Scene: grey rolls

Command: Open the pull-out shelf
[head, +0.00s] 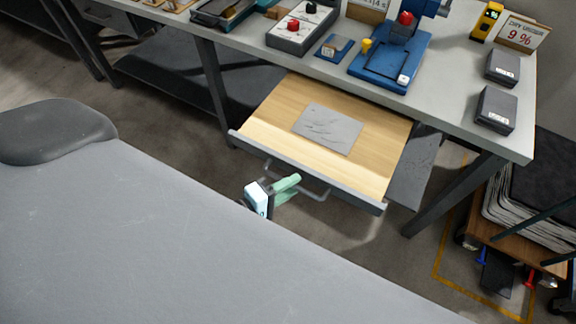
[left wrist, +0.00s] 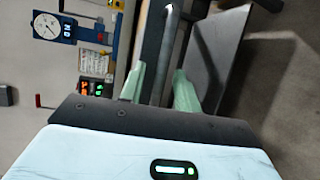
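The pull-out shelf (head: 290,104) stands well out from under the workbench. It has a light wooden top, a grey front edge and a bar handle (head: 318,196) on the front. My left gripper (head: 296,184) is at the handle, and its pale green fingers overlap the bar in the head view. In the left wrist view the two fingers (left wrist: 161,72) stand apart, with a dark and grey strip showing between them. They look open; whether they touch the bar is unclear. My right gripper is not in view.
A grey sheet (head: 328,129) lies on the shelf. The workbench (head: 455,100) above carries a blue press (head: 392,58), a button box (head: 300,28) and dark boxes. A cart with stacked sheets (head: 530,210) stands at the right. Floor shows in front of the shelf.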

